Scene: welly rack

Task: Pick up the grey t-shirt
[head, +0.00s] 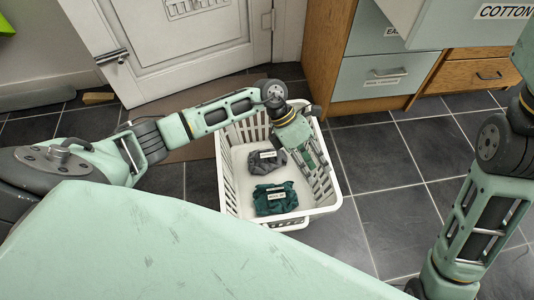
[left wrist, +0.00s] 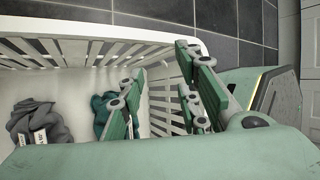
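The grey t-shirt (head: 267,161) lies crumpled with a white label in the white basket (head: 227,178), towards its far left part. It also shows in the left wrist view (left wrist: 38,124), left of the fingers. My left gripper (head: 318,163) hangs over the right part of the basket, right of the grey t-shirt and apart from it. In the left wrist view its two fingers (left wrist: 160,85) are spread with nothing between them. My right arm is at the right edge of the head view; its gripper is out of view.
A dark green garment (head: 275,198) with a label lies in the basket, nearer me than the grey one. A drawer cabinet (head: 378,82) stands behind right, with a drawer labelled COTTON (head: 460,22) pulled out. A white door (head: 170,50) is behind. Tiled floor right of the basket is clear.

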